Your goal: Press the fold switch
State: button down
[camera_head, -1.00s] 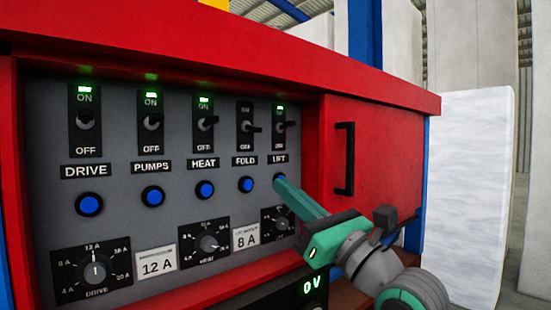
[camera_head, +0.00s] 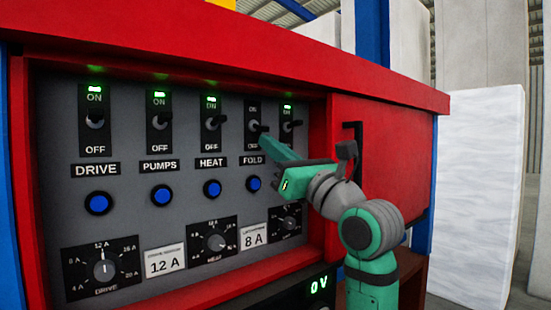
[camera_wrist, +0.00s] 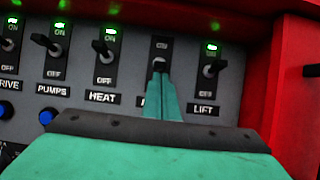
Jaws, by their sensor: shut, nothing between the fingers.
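The fold switch (camera_head: 254,126) is a black toggle above the FOLD label, fourth in the row. It has no green light, unlike the other switches. In the wrist view the fold switch (camera_wrist: 160,50) stands right at the fingertips, and my fingers cover its lower part and most of its label. My gripper (camera_head: 264,139) is shut and empty, with its tips at the lower part of that switch. In the wrist view the tips of my gripper (camera_wrist: 159,66) overlap the toggle lever; I cannot tell whether they touch it.
The lit lift switch (camera_head: 288,125) is close on the right and the lit heat switch (camera_head: 212,122) on the left. Blue buttons (camera_head: 162,195) and dials (camera_head: 103,268) sit below. A red frame and a door with a black handle (camera_head: 357,150) bound the panel on the right.

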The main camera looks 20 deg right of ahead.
jog(key=shift+r, duration=0.15)
jog(key=r+g, duration=0.1)
jog(key=s+r+g+h, duration=0.1)
jog(key=g, duration=0.1)
dwell(0.6)
jog(key=f+v, duration=0.2)
jog(key=v, duration=0.9)
jog(key=shift+f, duration=0.2)
